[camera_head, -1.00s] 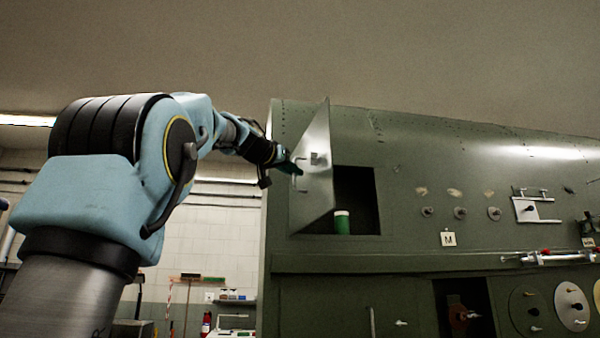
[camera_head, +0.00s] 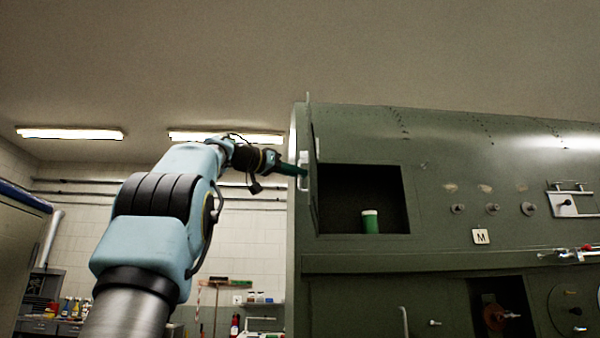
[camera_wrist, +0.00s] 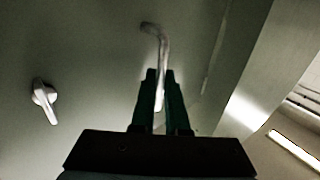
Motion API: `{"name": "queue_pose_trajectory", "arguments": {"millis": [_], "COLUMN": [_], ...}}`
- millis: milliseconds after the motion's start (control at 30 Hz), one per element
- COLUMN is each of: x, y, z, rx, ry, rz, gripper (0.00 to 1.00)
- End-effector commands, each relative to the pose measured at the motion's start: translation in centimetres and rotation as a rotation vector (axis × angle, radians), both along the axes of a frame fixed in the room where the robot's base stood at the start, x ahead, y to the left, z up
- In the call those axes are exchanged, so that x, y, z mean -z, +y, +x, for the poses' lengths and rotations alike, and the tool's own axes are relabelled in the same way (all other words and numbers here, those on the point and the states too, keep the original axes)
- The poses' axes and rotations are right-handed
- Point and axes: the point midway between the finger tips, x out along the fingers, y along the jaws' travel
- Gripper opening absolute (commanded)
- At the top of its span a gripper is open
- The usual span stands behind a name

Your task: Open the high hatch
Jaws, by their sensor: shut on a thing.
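The high hatch (camera_head: 312,170) is swung wide open on the left side of its opening and shows nearly edge-on. The dark opening (camera_head: 340,190) is uncovered, with a green cylinder with a white top (camera_head: 370,221) standing inside. My gripper (camera_head: 303,171) is at the hatch's outer face. In the wrist view, my gripper (camera_wrist: 160,80) is shut on the hatch's bar handle (camera_wrist: 163,50). A latch lever (camera_wrist: 45,97) sits on the hatch face left of the fingers. In the head view, the far side of the fingers is hidden.
The green fuselage panel (camera_head: 440,190) fills the right side, with knobs, a card marked M (camera_head: 481,236) and a lower dark opening (camera_head: 488,285). A workbench with bottles (camera_head: 65,310) stands far left. The space left of the panel is free.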

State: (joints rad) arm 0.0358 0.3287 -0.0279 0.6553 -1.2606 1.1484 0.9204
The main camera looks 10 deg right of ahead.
Motion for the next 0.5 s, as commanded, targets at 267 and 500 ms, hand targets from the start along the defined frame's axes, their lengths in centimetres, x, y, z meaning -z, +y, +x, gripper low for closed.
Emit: {"name": "queue_pose_trajectory", "arguments": {"millis": [267, 500], "x": [0.87, 0.57], "y": [0.04, 0.01], "z": [0.70, 0.46], "rx": [-0.005, -0.003], "ry": [0.015, 0.010], "rz": [0.006, 0.004], "gripper": [0.00, 0.39]}}
